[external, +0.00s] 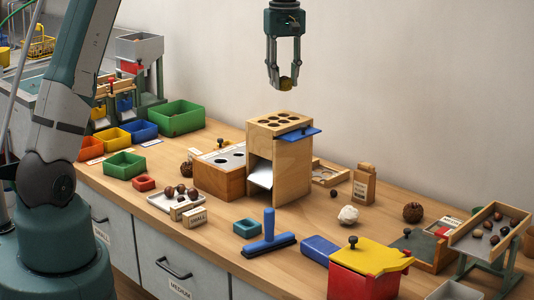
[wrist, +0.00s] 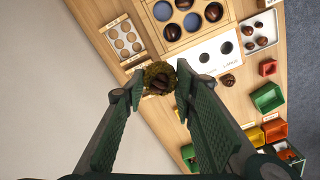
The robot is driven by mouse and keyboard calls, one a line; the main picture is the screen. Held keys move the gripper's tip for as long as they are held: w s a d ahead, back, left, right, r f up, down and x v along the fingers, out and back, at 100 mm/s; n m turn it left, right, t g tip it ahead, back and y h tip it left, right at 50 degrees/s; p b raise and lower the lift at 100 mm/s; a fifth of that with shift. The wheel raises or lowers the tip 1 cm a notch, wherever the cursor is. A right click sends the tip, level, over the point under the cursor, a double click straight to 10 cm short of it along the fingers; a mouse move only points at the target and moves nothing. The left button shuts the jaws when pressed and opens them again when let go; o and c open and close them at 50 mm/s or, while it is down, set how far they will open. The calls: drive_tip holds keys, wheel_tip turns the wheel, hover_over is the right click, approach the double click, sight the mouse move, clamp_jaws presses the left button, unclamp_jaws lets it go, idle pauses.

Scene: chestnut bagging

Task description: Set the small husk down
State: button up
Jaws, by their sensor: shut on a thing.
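My gripper (external: 286,78) hangs high above the table, over the back of the wooden box with round holes. It is shut on a small husk (external: 286,85), yellowish-brown and held between the fingertips. In the wrist view the husk (wrist: 149,69) shows as a rough greenish-brown ring with dark brown chestnuts inside. The two fingers (wrist: 160,80) press on it from either side. The husk is clear of every surface.
The wooden box (external: 293,180) stands tall mid-table beside a lower hole-topped box (external: 219,182). Coloured bins (external: 180,118) line the left. Bare tabletop shows at front (external: 310,218).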

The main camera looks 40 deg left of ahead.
drive_tip(key=s+d+m, duration=0.3)
drive_tip(key=d, duration=1.2)
drive_tip(key=s+d+m, duration=0.3)
drive_tip(key=d, duration=1.1)
drive_tip(key=s+d+m, duration=0.2)
drive_tip(key=d+m, duration=0.2)
drive_tip(key=d, duration=1.1)
wheel_tip(320, 180, down, 18)
drive_tip(key=shift+s+a, duration=0.15)
drive_tip(key=shift+a, duration=0.1)
drive_tip(key=shift+f+b, duration=0.4)
drive_tip(key=shift+f, duration=2.8)
drive_tip(key=shift+f+b, duration=0.4)
drive_tip(key=shift+f, duration=1.45)
drive_tip(key=shift+f, duration=0.1)
